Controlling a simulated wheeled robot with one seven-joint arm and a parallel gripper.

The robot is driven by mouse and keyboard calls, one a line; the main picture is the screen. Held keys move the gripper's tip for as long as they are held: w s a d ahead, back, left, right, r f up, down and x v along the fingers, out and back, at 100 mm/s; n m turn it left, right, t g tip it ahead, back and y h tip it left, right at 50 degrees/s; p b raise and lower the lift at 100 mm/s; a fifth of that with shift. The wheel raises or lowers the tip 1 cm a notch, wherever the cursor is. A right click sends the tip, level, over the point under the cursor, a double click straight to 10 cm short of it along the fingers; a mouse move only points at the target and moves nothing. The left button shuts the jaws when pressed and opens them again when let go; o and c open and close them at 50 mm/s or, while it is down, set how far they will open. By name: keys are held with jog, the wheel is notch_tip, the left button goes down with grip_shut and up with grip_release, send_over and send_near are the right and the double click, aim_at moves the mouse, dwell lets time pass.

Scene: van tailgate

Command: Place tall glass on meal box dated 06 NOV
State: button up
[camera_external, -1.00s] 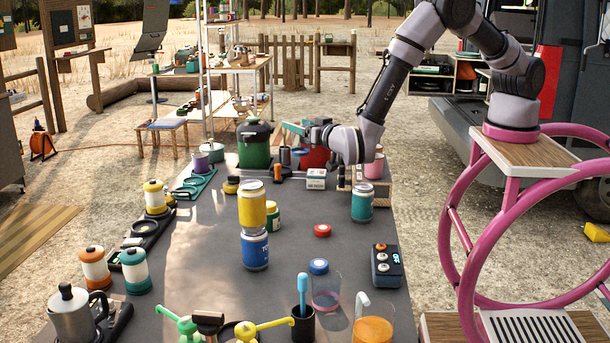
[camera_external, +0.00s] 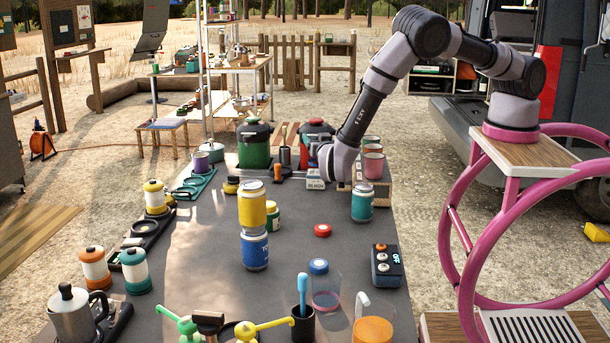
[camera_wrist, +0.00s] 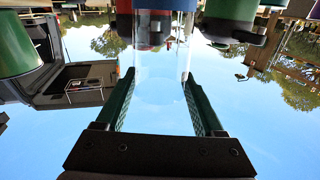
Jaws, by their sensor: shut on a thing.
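In the wrist view my gripper (camera_wrist: 159,76) has its two green fingers on either side of a clear, see-through tall glass (camera_wrist: 160,98) and is shut on it. In the external view my wrist is at the far right part of the table, and it hides the fingers and the glass. A small white box (camera_external: 315,183) with dark printing stands on the table just below and left of my wrist. Its print looks like a date, but is too small to read surely. It may be the meal box.
Close around my wrist stand red and green drink jugs (camera_external: 254,148), a wooden rack with cups (camera_external: 373,165) and a teal jar (camera_external: 362,203). A yellow can (camera_external: 252,208) is stacked on a blue can (camera_external: 255,250). The table's middle has some clear room.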

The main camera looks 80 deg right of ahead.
jog(key=shift+f, duration=1.05)
jog(key=shift+f, duration=0.2)
jog(key=o, duration=1.4)
